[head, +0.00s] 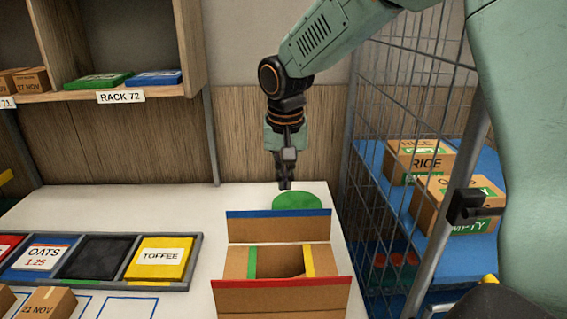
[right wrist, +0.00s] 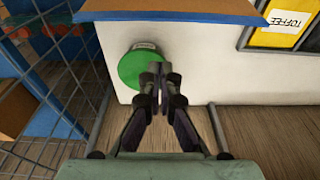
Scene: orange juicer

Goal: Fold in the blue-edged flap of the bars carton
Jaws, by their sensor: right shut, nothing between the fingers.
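The open bars carton (head: 236,262) stands near the table's right end. Its blue-edged flap (head: 278,229) stands up on the far side; it also crosses the top of the right wrist view (right wrist: 175,10). The red-edged flap (head: 280,297) sticks out on the near side. The green-edged flap (head: 252,262) and yellow-edged flap (head: 308,260) lie folded inward at the left and right, with a gap between them. My right gripper (head: 285,186) is shut and empty, pointing down beyond the blue-edged flap and apart from it. It also shows in the right wrist view (right wrist: 159,70). My left gripper is out of view.
A green disc (head: 300,201) lies on the table behind the carton, near my right fingertips. A dark tray (head: 196,262) with TOFFEE and OATS cards is to the left. A wire mesh partition (head: 400,120) stands on the right.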

